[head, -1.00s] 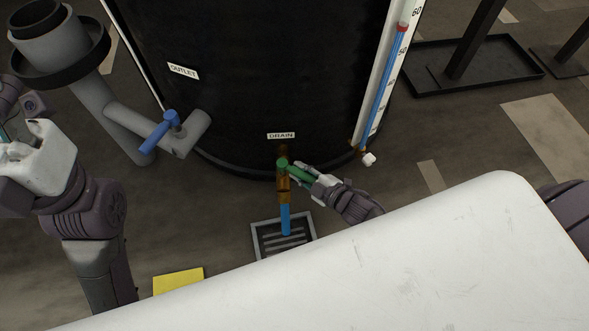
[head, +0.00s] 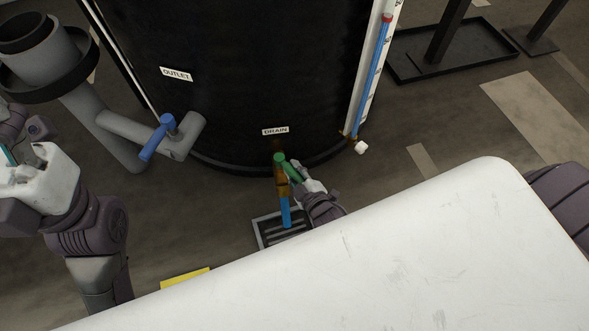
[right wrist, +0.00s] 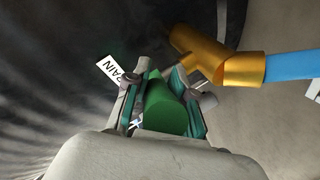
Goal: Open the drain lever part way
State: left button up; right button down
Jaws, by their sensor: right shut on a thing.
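The green drain lever (head: 291,170) sits on the brass drain valve (head: 282,187) at the foot of the black tank, below the DRAIN label (head: 275,131). The lever points down and to the right in the head view. My right gripper (head: 302,178) is shut on its outer end. In the right wrist view the green lever (right wrist: 165,108) lies between the two fingers, beside the brass valve (right wrist: 225,64). A blue stream or tube (head: 286,212) runs from the valve down to the floor grate. My left gripper (head: 30,160) is at the left, away from the valve; its fingers are unclear.
The floor grate (head: 258,233) lies under the valve. A grey outlet pipe with a blue handle (head: 158,137) stands to the left. A blue level tube (head: 372,80) rises on the tank's right side. My white body covers the lower right.

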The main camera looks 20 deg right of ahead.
jog(key=c, duration=0.9)
grip_release()
jog(key=shift+c, duration=0.2)
notch_tip(320, 180, up, 10)
jog(key=shift+r, duration=0.1)
